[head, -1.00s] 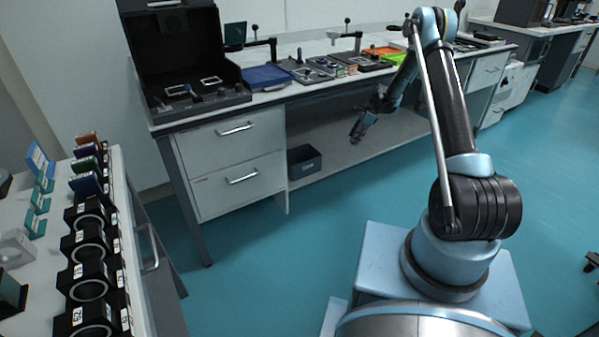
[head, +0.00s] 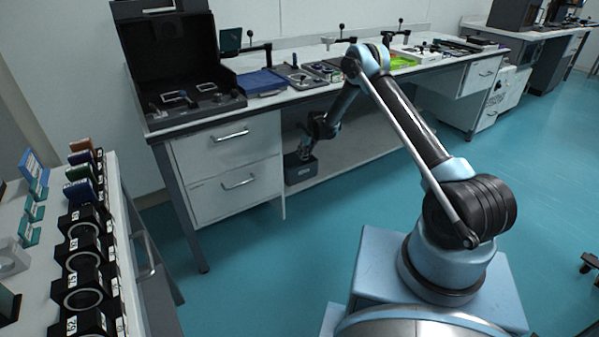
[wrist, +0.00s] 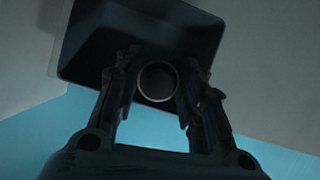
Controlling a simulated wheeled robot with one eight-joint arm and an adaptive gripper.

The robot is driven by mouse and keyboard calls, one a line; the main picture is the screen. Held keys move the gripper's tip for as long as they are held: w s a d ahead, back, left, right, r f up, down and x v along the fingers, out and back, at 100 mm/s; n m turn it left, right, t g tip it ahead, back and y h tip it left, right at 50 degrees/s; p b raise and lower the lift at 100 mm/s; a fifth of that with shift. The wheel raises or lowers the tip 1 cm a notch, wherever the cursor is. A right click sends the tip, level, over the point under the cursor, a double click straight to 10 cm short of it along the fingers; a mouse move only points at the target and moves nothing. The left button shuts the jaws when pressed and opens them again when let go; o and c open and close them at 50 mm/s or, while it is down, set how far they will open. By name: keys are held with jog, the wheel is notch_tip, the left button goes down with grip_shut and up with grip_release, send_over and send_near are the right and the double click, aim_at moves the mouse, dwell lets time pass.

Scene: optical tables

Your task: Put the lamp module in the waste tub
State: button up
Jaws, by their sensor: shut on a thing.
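The waste tub (head: 301,170) is a dark open box on the low shelf under the long bench. In the wrist view the dark tub (wrist: 205,32) opens below my gripper (wrist: 158,84). My gripper is shut on the lamp module (wrist: 158,82), a dark round piece with a pale ring at its end. The module shows in front of the tub's opening and overlaps its near edge in the picture; how high it is above the tub is hard to tell. In the head view my gripper (head: 305,150) is at the tub, and the module cannot be made out.
White drawers (head: 228,160) stand just left of the tub. The shelf (head: 350,160) to the tub's right is bare. A side table with black ring mounts (head: 84,290) stands at the left.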

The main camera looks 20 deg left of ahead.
jog(key=shift+f, duration=4.2)
jog(key=shift+f, duration=0.5)
jog(key=o, duration=1.2)
jog(key=shift+d, duration=0.1)
jog(key=shift+s, duration=0.1)
jog(key=shift+s, duration=0.1)
jog(key=shift+r, duration=0.5)
jog(key=v, duration=1.2)
jog(key=shift+w, duration=0.25)
